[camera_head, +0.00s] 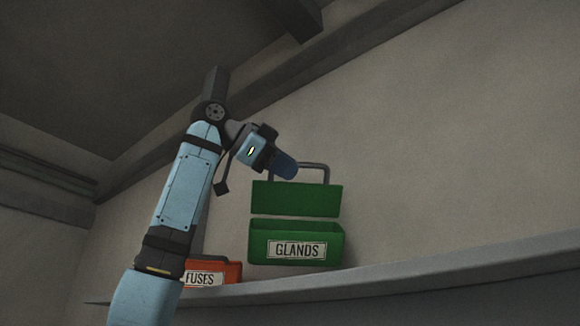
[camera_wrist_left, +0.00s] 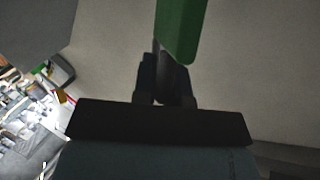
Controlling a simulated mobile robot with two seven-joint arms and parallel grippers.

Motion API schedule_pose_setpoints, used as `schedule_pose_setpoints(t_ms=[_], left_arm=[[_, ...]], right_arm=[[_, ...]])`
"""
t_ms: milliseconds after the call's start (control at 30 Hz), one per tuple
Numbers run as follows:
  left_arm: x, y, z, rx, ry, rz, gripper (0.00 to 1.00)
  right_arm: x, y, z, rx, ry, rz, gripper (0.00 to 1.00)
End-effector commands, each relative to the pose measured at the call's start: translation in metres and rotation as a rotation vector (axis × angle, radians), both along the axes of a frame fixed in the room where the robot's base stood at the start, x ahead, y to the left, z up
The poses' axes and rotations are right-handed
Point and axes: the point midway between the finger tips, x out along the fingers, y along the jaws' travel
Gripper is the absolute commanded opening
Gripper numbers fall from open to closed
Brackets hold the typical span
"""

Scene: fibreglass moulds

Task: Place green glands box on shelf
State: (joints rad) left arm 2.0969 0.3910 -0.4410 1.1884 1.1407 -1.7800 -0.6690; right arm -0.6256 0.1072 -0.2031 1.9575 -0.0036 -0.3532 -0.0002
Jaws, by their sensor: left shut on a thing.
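The green glands box (camera_head: 335,245) has a white GLANDS label on its front, a green upper panel (camera_head: 296,199) and a grey handle loop (camera_head: 327,172) on top. My left gripper (camera_head: 290,168) is shut on the handle at its left part. The box hangs upright over the shelf (camera_head: 400,283); its bottom shows just above the shelf's front edge, and I cannot tell whether it touches the shelf. In the left wrist view, part of the green box (camera_wrist_left: 181,30) shows just beyond the gripper fingers (camera_wrist_left: 165,82). My right gripper is not in view.
An orange-red FUSES box (camera_head: 232,271) stands on the shelf to the left of the glands box, partly hidden by my left arm. The shelf to the right looks clear. A plain wall rises behind. The left wrist view shows blurred clutter (camera_wrist_left: 30,115) far below at left.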

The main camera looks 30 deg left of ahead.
Motion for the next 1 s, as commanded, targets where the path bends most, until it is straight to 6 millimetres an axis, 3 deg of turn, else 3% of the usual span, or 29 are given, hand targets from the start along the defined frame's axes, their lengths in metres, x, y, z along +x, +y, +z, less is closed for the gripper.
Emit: schedule_pose_setpoints(t_ms=[500,933,967,1000], left_arm=[[0.001,0.001,-0.051,0.001,0.002,0.001,0.0],[0.001,0.0,-0.057,-0.001,0.005,0.001,0.0],[0.001,0.0,-0.057,-0.001,0.005,0.001,0.2],[0.001,0.0,-0.057,-0.001,0.005,0.001,0.29]], right_arm=[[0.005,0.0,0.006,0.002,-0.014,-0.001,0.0],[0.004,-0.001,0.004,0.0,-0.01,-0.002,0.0],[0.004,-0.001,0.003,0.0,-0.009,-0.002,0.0],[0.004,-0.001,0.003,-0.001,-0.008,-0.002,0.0]])
